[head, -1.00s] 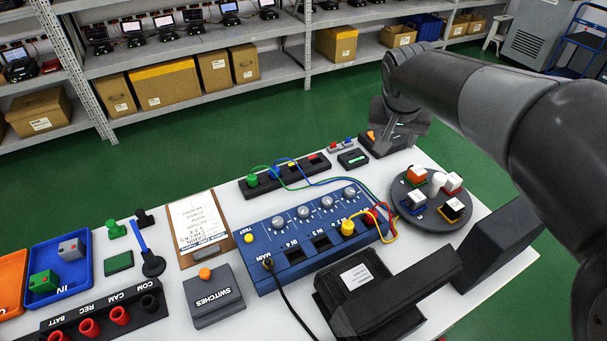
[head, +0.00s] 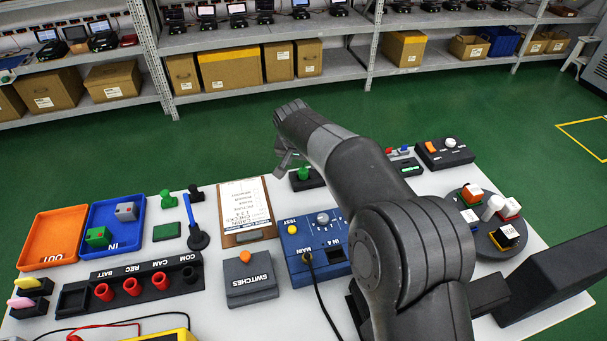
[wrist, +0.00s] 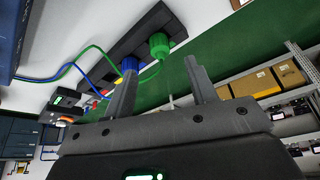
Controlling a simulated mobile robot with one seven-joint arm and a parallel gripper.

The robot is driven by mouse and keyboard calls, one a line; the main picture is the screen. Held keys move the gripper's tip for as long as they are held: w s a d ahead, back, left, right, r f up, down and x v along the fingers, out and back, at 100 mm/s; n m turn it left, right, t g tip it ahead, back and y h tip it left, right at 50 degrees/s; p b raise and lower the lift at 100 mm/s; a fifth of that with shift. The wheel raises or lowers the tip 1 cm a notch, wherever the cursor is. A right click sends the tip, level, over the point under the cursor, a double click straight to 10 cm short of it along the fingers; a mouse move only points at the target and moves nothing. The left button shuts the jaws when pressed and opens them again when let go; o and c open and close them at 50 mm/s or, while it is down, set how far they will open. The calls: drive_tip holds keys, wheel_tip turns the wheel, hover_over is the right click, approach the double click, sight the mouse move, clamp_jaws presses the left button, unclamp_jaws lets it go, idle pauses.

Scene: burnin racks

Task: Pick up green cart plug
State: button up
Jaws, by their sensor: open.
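A green plug (head: 304,173) with a green cable stands upright in a black strip (head: 313,184) behind the blue panel. In the wrist view the green plug (wrist: 159,45) is beyond the fingertips, roughly between them, with no contact visible. A blue plug (wrist: 127,65) stands beside it in the same strip, close to the left finger. My gripper (wrist: 161,72) is open and empty. In the head view my gripper (head: 284,163) is just left of the green plug; my arm hides the rest of the strip. Another green plug-like piece (head: 167,199) stands on the table at left.
A blue panel (head: 300,262) with a black cable and a clipboard (head: 229,224) are near the strip. A round grey turntable (head: 468,222) holds several coloured blocks at right. Blue tray (head: 94,216) and orange tray (head: 50,238) are at left. Green floor lies behind the table.

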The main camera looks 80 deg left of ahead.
sight(303, 170)
drive_tip(key=x, duration=0.7)
drive_tip(key=shift+w+r, duration=0.1)
drive_tip(key=c, duration=1.1)
